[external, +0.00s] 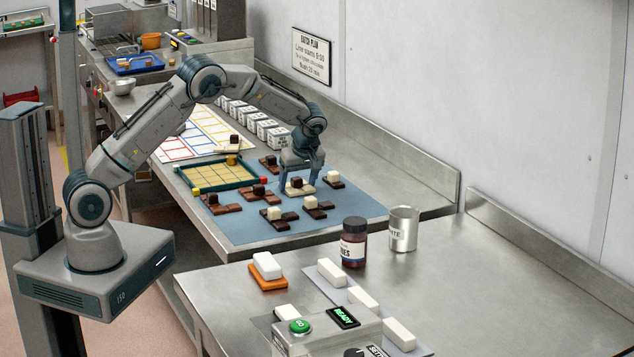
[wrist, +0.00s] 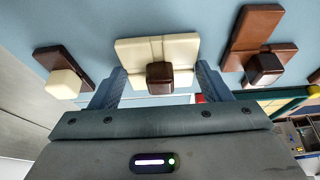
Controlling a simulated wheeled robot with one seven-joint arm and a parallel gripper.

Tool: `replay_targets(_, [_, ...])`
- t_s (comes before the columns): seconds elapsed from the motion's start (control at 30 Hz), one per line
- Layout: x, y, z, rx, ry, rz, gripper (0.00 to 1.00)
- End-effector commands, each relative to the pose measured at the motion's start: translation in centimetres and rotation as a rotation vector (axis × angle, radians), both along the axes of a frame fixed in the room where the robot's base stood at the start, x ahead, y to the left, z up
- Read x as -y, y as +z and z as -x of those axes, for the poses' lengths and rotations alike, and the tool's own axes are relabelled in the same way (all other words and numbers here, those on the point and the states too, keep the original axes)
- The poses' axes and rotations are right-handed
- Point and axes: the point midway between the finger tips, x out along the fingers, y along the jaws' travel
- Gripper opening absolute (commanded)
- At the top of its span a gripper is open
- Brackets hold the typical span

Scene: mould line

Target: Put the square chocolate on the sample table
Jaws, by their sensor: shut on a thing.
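A white chocolate slab (external: 299,191) with a dark cube on top is between the fingers of my gripper (external: 299,181) on the blue mat. In the wrist view the slab (wrist: 135,52) shows grooves and looks roughly square; its near side is partly hidden by the cube (wrist: 160,73). My gripper (wrist: 156,85) is shut on it, one finger at each side. The slab looks to be on or just above the mat; I cannot tell which. No label marks the sample table; a steel table (external: 480,270) stands nearest.
Several brown chocolates (external: 258,194) with cubes stand close around on the blue mat (external: 240,228). A yellow gridded tray (external: 215,180) is to the left. The near table holds a jar (external: 354,245), a metal cup (external: 403,230), white blocks (external: 362,298) and a control box (external: 325,335).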

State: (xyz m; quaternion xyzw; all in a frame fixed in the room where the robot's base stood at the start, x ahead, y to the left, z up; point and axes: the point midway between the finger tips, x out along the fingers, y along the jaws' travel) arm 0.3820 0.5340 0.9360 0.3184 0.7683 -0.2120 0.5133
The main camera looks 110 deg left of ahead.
Motion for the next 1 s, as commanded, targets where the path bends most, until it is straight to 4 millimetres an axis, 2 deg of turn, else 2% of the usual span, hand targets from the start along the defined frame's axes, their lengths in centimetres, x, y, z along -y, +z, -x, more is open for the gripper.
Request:
replay_targets(0.07, [0.0,-0.4,0.0,0.0,0.0,0.0,0.4])
replay_targets(0.1, [0.0,-0.2,0.0,0.0,0.0,0.0,0.82])
replay_targets(0.13, [0.0,-0.2,0.0,0.0,0.0,0.0,0.9])
replay_targets(0.17, [0.0,-0.2,0.0,0.0,0.0,0.0,0.92])
replay_targets(0.57, [0.1,0.5,-0.2,0.001,-0.001,-0.001,0.92])
replay_targets(0.67, [0.5,1.9,-0.7,0.003,-0.003,-0.003,0.92])
replay_targets(1.0, [2.5,8.6,-2.6,0.002,-0.002,-0.002,0.92])
